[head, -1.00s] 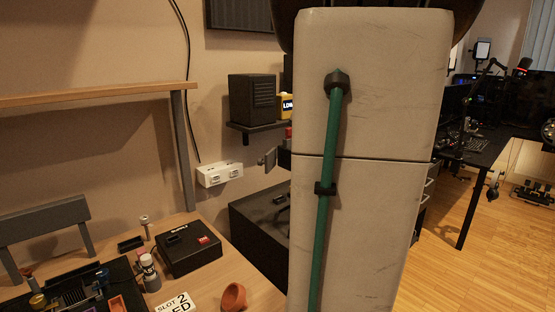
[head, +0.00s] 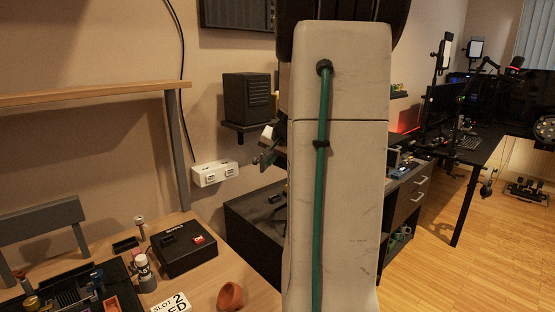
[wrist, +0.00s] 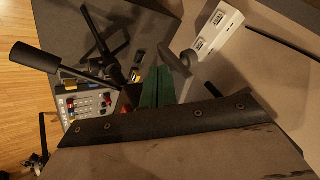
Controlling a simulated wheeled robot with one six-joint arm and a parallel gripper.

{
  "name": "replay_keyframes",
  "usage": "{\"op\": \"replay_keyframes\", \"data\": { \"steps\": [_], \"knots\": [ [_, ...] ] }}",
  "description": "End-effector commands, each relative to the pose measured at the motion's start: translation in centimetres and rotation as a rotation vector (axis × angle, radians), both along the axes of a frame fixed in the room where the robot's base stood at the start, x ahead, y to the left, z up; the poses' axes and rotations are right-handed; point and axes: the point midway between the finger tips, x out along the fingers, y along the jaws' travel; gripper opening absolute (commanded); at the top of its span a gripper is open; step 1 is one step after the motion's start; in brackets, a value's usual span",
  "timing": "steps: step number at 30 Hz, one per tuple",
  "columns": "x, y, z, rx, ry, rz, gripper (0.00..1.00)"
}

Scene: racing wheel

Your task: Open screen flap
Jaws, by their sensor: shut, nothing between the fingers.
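In the wrist view, my gripper (wrist: 160,82) shows as green fingers lying together, with nothing visible between them. A dark grey flat piece on a thin stem (wrist: 175,62) shows just beyond the fingertips; I cannot tell if they touch. I cannot tell surely that it is the screen flap. In the head view, a small grey jointed piece (head: 264,159) sticks out left of my arm, above the black cabinet. My arm hides what lies behind it, and my gripper cannot be made out there.
A white socket strip (head: 215,173) is on the wall, also in the wrist view (wrist: 212,34). A black speaker (head: 250,98) stands on a shelf. A control panel with knobs (wrist: 88,103) and a black lever (wrist: 35,58) lie left of my fingers. The wooden table (head: 200,285) holds several items.

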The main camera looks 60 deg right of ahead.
Motion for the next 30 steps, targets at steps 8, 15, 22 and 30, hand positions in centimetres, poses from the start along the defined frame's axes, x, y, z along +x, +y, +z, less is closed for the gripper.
{"op": "replay_keyframes", "data": {
  "steps": [8,15,22,30],
  "knots": [
    [0.1,0.0,0.0,-0.001,0.000,0.001,0.00],
    [0.3,0.2,0.0,-0.001,0.001,0.002,0.00],
    [1.0,0.6,0.0,-0.001,0.001,0.002,0.00],
    [2.6,1.2,0.0,-0.001,0.000,0.003,0.00]
  ]
}}
